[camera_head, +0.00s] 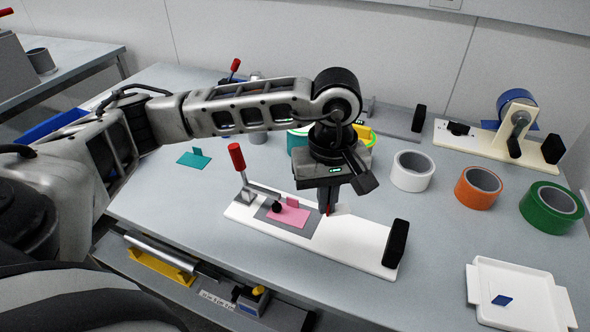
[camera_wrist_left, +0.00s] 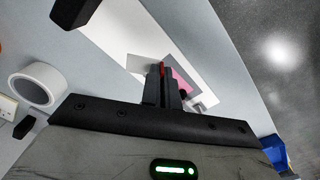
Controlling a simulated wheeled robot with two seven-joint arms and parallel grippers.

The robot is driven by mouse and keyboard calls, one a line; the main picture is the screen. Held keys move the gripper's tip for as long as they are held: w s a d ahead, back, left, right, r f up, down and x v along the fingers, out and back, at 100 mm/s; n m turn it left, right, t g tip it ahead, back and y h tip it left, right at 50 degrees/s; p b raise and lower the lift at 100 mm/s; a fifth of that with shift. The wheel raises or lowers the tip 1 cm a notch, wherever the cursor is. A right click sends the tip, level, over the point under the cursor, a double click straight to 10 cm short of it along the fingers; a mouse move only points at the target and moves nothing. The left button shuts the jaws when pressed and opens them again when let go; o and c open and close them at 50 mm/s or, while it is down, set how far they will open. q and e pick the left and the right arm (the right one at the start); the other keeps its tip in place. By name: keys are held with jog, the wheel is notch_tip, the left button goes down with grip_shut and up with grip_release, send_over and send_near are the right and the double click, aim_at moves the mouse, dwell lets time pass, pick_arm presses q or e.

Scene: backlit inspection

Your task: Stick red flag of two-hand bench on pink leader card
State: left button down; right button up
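My left gripper (camera_head: 328,208) hangs pointing down over the two-hand bench, a long white board (camera_head: 350,243) with a grey plate. Its narrow fingers are close together on a small red flag (camera_head: 327,210), mostly hidden by them; a red sliver also shows at the fingertips in the left wrist view (camera_wrist_left: 162,68). The pink leader card (camera_head: 287,216) lies flat on the grey plate, left of the fingers, with a small upright pink tab. A clamp arm with a black knob reaches over the plate's left side. I cannot tell whether the flag touches the bench. My right gripper is not in view.
The clamp's red handle (camera_head: 237,156) stands upright left of the card, and a black block (camera_head: 396,242) at the bench's right end. Tape rolls in white (camera_head: 412,171), orange (camera_head: 478,187) and green (camera_head: 551,207) stand right. A white tray (camera_head: 540,290) lies front right.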

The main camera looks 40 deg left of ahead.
pick_arm(q)
jog(key=w+a+n+p, duration=0.1)
jog(key=a+n, duration=0.2)
jog(key=n, duration=1.1)
jog(key=a+f+n+p, duration=0.1)
jog(key=a+n+p, duration=0.1)
jog(key=n, duration=1.3)
jog(key=shift+w+a+n, duration=0.3)
jog(key=shift+w+a, duration=0.1)
jog(key=shift+a, duration=0.05)
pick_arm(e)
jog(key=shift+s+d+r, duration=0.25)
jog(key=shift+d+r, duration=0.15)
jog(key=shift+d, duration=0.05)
pick_arm(q)
jog(key=shift+f, duration=0.1)
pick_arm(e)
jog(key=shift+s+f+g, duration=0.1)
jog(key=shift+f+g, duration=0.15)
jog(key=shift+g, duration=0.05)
pick_arm(q)
notch_tip(320, 180, down, 5)
jog(key=b, duration=0.4)
jog(key=shift+f+b, duration=0.3)
jog(key=shift+b, duration=0.25)
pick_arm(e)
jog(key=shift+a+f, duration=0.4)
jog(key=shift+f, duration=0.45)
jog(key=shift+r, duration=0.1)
